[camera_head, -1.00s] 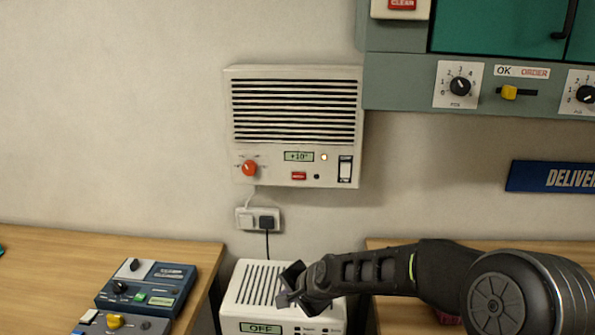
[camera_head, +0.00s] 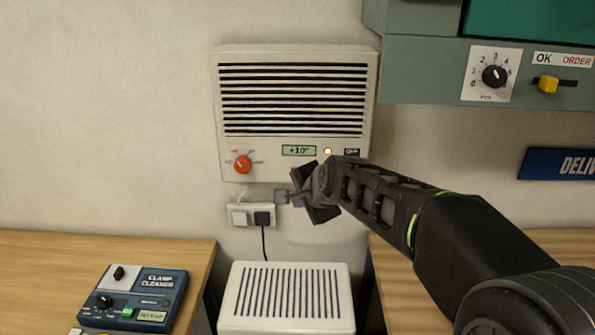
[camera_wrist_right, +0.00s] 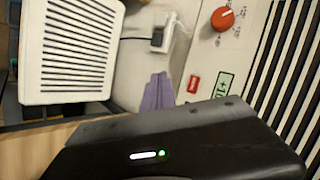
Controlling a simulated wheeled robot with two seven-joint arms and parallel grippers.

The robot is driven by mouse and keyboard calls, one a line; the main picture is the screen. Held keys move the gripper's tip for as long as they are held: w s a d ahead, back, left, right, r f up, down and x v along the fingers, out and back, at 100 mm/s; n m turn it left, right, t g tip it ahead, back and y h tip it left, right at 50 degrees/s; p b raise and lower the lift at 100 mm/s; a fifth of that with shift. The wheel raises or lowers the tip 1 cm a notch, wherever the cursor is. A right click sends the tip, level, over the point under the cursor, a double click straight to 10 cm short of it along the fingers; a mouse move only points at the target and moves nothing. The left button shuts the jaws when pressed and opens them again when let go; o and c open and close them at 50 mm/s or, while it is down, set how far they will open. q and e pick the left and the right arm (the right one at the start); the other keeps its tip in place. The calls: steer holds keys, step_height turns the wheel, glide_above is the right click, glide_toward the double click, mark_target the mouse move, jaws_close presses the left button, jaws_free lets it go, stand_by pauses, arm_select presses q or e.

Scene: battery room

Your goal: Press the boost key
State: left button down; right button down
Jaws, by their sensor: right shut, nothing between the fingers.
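The white wall unit (camera_head: 292,110) has a slatted grille, a red-orange knob (camera_head: 243,164), a green display reading about +10 and a lit lamp. Its small red key (camera_wrist_right: 193,84), probably the boost key, shows in the right wrist view with its label too blurred to read. In the head view my right gripper and wrist hide most of that key. My right gripper (camera_head: 283,197) is shut and empty, just below the unit's lower edge. In the right wrist view its purplish fingertips (camera_wrist_right: 158,92) are a little to the side of the red key. My left gripper is out of view.
A wall socket (camera_head: 250,215) with a black plug and cable is close by the right gripper. A white slatted box (camera_head: 287,298) stands below. Wooden tables (camera_head: 90,250) flank it, the left one holding a blue clamp cleaner (camera_head: 140,292). A grey-green cabinet (camera_head: 420,75) is at upper right.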

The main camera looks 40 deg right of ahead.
steer(key=shift+w, duration=0.1)
steer(key=w+d, duration=0.5)
steer(key=w, duration=0.2)
steer(key=shift+d+b, duration=0.2)
steer(key=shift+b, duration=0.2)
steer(key=shift+s, duration=0.1)
steer(key=shift+f, duration=0.1)
stand_by(1.8)
steer(key=shift+w+d+b, duration=0.2)
steer(key=shift+w+b, duration=0.15)
